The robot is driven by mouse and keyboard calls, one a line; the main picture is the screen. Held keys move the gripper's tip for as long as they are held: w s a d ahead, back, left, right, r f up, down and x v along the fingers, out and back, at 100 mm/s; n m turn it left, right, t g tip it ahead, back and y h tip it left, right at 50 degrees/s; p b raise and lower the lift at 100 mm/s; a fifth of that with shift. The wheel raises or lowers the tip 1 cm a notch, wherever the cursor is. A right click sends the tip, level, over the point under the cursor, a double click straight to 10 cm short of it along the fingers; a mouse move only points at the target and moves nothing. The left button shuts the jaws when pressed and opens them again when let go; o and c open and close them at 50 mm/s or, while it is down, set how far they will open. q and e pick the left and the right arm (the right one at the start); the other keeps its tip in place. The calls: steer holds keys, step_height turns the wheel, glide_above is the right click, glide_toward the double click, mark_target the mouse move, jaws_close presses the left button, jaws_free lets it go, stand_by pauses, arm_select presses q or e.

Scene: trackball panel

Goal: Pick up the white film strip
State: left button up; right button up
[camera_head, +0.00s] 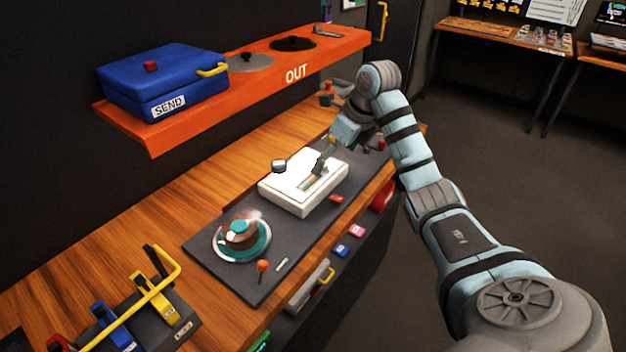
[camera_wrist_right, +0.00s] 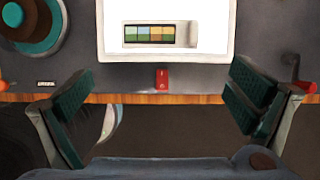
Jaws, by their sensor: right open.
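The white film strip (camera_wrist_right: 184,35) lies on the bright top of a white light box (camera_wrist_right: 102,30). It has a pale border and a row of green, blue and tan panels. In the head view the light box (camera_head: 285,197) sits on the dark panel, and the strip (camera_head: 305,184) is partly hidden by my right gripper (camera_head: 321,168). In the wrist view my right gripper (camera_wrist_right: 163,78) is open and empty, its green-padded fingers wide apart. The strip lies ahead of the fingertips, apart from them. My left gripper is not in view.
A teal-and-brown trackball (camera_head: 241,233) sits left of the light box. A red switch (camera_wrist_right: 162,78) is in front of the box. An orange shelf (camera_head: 330,47) with a blue SEND case (camera_head: 165,80) overhangs behind.

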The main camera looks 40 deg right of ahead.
mark_target(313, 179)
steer(key=x, duration=0.2)
steer(key=w+x, duration=0.1)
steer(key=x, duration=0.5)
steer(key=shift+w+a+r, duration=0.25)
steer(key=shift+w+r, duration=0.05)
steer(key=shift+s+r, duration=0.1)
steer(key=shift+s, duration=0.05)
steer(key=shift+c, duration=1.2)
jaws_close()
